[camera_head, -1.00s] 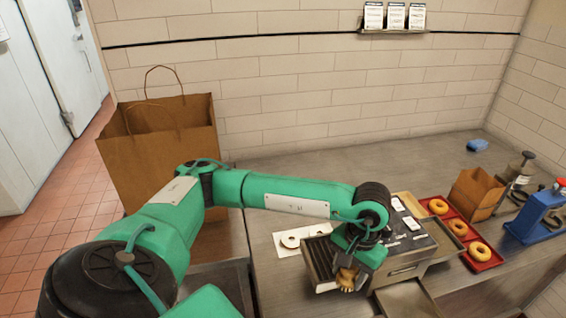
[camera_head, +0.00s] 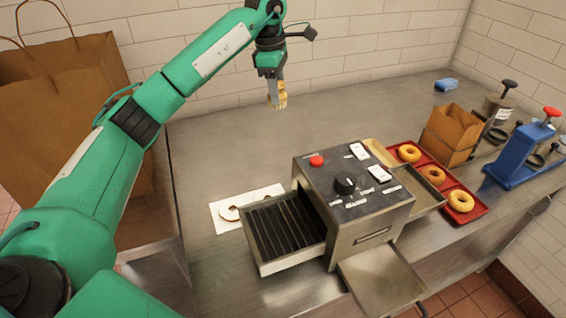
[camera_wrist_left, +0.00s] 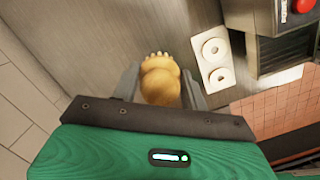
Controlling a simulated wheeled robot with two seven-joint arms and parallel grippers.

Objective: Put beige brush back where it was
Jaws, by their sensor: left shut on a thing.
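The beige brush (camera_head: 277,98) is held by my left gripper (camera_head: 275,84), which is shut on it. In the head view it hangs bristles down above the back of the steel counter, left of and behind the toaster machine. In the left wrist view the brush (camera_wrist_left: 160,80) sits between the two grey fingers, its toothed end pointing away from the wrist. Bare counter lies under it there. My right gripper is not in view.
The toaster machine (camera_head: 345,188) stands mid-counter with a slatted tray (camera_head: 284,225) on its left. A white card with rings (camera_head: 228,208) lies beside it. Red trays (camera_head: 472,205) hold bagels at right. A brown box (camera_head: 452,135) and a blue press (camera_head: 515,160) stand beyond. The back-left counter is clear.

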